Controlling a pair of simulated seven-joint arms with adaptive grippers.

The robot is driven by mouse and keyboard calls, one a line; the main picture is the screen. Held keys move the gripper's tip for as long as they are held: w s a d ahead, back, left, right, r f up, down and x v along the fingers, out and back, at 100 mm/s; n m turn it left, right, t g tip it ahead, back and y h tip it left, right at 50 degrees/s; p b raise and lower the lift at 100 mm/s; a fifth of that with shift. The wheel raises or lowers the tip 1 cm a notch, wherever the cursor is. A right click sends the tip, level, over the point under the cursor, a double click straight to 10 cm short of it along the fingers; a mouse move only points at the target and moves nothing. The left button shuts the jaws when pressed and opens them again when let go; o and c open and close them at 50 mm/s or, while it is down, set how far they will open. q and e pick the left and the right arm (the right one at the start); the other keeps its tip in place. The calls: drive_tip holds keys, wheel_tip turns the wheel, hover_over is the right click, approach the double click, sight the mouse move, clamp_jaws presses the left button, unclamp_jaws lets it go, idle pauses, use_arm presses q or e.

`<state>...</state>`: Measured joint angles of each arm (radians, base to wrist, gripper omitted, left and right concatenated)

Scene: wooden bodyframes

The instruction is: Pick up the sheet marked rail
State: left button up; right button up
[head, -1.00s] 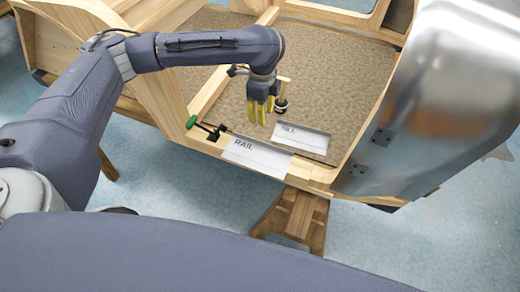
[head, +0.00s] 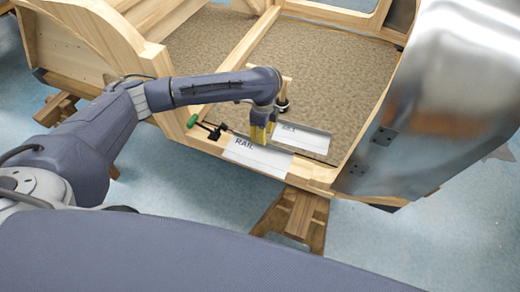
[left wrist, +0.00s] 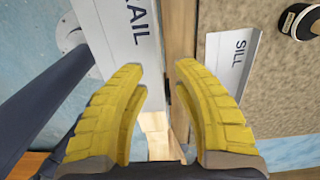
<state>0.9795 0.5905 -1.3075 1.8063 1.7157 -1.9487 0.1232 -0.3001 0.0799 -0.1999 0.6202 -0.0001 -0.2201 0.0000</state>
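The white sheet marked RAIL (head: 258,159) lies on the wooden rail at the near edge of the frame, overhanging toward me. It also shows in the left wrist view (left wrist: 118,38), its lower part behind one yellow finger. My left gripper (head: 262,132) points down just behind the sheet's far edge. My right gripper is not in view.
A second sheet, marked SILL (head: 304,142), lies just right and behind, close to the gripper. A green-handled clamp (head: 204,125) sits on the rail to the left. A round black-and-silver object (left wrist: 298,20) stands near SILL. A curved metal panel (head: 440,110) rises at the right.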

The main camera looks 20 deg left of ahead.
sight(259, 151)
use_arm(q)
drive_tip(key=shift+f, duration=2.45)
drive_tip(key=shift+c, duration=0.5)
clamp_jaws()
